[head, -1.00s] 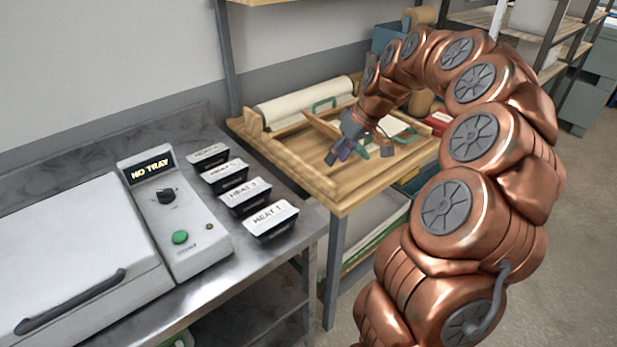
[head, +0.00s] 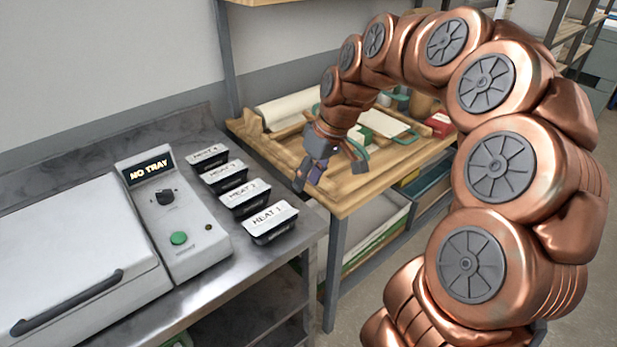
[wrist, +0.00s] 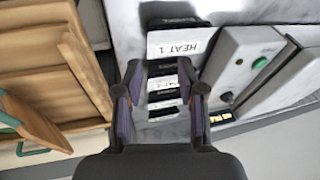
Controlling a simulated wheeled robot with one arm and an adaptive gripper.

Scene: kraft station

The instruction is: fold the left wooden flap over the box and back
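My gripper (head: 308,178) hangs in the air in front of the wooden bench (head: 352,198), close to the gap beside the metal counter. In the wrist view its two fingers (wrist: 161,108) are spread apart with nothing held between them. A wooden frame (wrist: 62,82) on the bench shows at the left of the wrist view. A tilted wooden flap with a green handle (wrist: 35,125) shows at its lower left edge, partly cut off. In the head view my arm and gripper hide much of the frame and flap. I cannot make out a box clearly.
Black trays with white labelled lids, including HEAT 1 (head: 270,220), stand in a row on the metal counter (head: 225,285). A grey machine (head: 178,215) reading NO TRAY is left of them. A paper roll (head: 285,108) lies at the bench's back.

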